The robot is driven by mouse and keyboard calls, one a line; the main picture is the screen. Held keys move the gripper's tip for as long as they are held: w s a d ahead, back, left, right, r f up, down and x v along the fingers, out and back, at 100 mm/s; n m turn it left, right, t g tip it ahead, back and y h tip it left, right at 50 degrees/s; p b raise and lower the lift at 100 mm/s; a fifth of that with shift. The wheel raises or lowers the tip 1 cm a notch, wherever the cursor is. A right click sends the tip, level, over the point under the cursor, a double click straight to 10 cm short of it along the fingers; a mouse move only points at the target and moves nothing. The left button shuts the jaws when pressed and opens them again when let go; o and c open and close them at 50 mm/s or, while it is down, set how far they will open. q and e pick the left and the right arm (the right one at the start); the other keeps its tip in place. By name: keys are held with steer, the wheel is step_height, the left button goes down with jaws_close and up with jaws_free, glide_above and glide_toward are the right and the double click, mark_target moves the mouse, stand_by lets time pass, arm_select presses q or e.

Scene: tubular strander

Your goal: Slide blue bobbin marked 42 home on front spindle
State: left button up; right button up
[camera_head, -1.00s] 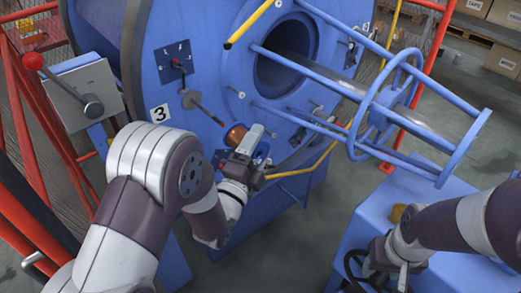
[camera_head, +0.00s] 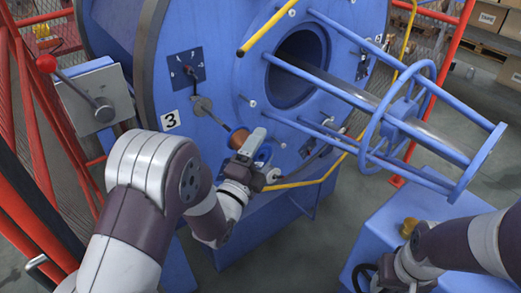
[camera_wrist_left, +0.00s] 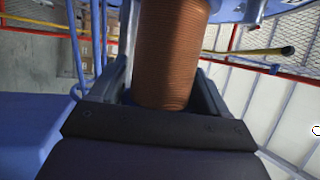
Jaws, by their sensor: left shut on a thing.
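My left gripper (camera_head: 250,147) is shut on the bobbin (camera_head: 238,138), which has copper winding and a blue flange. In the left wrist view the copper winding (camera_wrist_left: 172,55) sits between the two fingers; no 42 marking can be read. A grey rod (camera_head: 212,112), apparently the spindle, sticks out of the blue disc face beside the number 3 plate (camera_head: 170,120). Its end points at the bobbin's upper left; the gripper hides whether they touch or overlap. My right gripper (camera_head: 385,278) is low at the right, and its jaws cannot be made out.
The large blue disc (camera_head: 230,75) has a central opening with a blue tubular cage (camera_head: 400,125) extending right. A lever box (camera_head: 92,95) stands left. A blue cabinet (camera_head: 385,220) is below the right arm.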

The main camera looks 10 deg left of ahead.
arm_select(q)
steer(key=shift+b, duration=0.35)
stand_by(0.9)
steer(key=shift+a, duration=0.1)
stand_by(0.4)
steer(key=w+a+b, duration=0.5)
steer(key=w+a, duration=0.5)
steer(key=a, duration=0.2)
steer(key=shift+a, duration=0.25)
stand_by(2.9)
steer(key=shift+r, duration=0.1)
steer(key=o, duration=1.5)
steer(key=shift+s, duration=0.1)
